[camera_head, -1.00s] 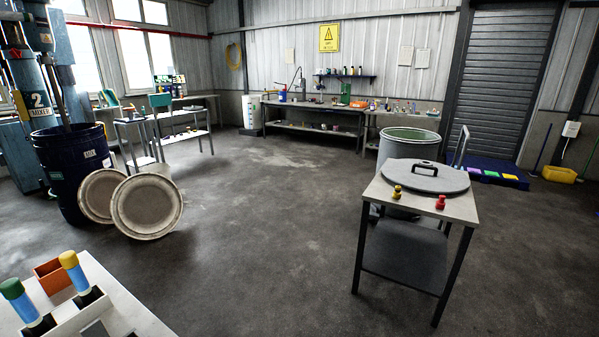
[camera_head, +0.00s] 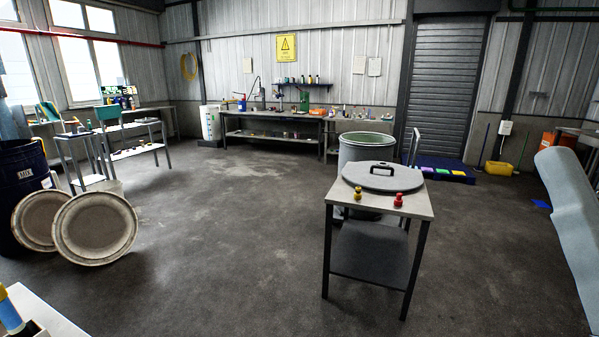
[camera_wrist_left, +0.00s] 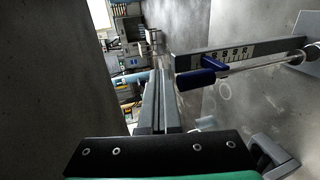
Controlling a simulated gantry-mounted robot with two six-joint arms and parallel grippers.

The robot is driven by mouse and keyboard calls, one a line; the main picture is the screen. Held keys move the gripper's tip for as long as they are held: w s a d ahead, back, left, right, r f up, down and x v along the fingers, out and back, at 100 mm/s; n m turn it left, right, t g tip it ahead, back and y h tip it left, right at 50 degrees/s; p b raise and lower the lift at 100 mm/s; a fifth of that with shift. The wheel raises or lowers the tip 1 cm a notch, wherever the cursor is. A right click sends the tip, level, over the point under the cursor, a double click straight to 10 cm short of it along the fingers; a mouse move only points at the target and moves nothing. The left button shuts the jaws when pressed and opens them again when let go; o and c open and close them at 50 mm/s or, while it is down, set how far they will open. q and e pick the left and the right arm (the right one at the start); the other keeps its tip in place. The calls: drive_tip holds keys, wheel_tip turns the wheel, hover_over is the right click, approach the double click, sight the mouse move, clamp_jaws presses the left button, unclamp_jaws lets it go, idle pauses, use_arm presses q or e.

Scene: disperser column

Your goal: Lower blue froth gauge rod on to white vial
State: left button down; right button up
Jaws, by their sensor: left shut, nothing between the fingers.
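In the left wrist view my left gripper (camera_wrist_left: 158,80) has its two grey fingers shut together with nothing between them. To the right of the fingers a dark blue, handle-like piece (camera_wrist_left: 195,79) shows close by, apart from the fingertips as far as I can tell. A clear rod (camera_wrist_left: 262,61) runs from near it to the right, under a dark bar with a marked scale (camera_wrist_left: 235,57). I cannot tell for sure whether the blue piece is the froth gauge rod. I cannot make out a white vial in either view. My right gripper is not in view.
A small table (camera_head: 412,205) with a grey lid (camera_head: 382,177), yellow knob (camera_head: 357,192) and red knob (camera_head: 398,200) stands in front of a grey drum (camera_head: 350,150). Round lids (camera_head: 95,229) lean by a blue drum (camera_head: 20,185). The floor between is clear.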

use_arm(q)
drive_tip(key=shift+f+b, duration=0.7)
drive_tip(key=shift+f, duration=0.55)
drive_tip(key=shift+f+b, duration=0.3)
drive_tip(key=shift+f, duration=0.3)
idle(1.0)
drive_tip(key=shift+r, duration=0.15)
drive_tip(key=shift+r+p, duration=1.45)
drive_tip(key=shift+p, duration=0.7)
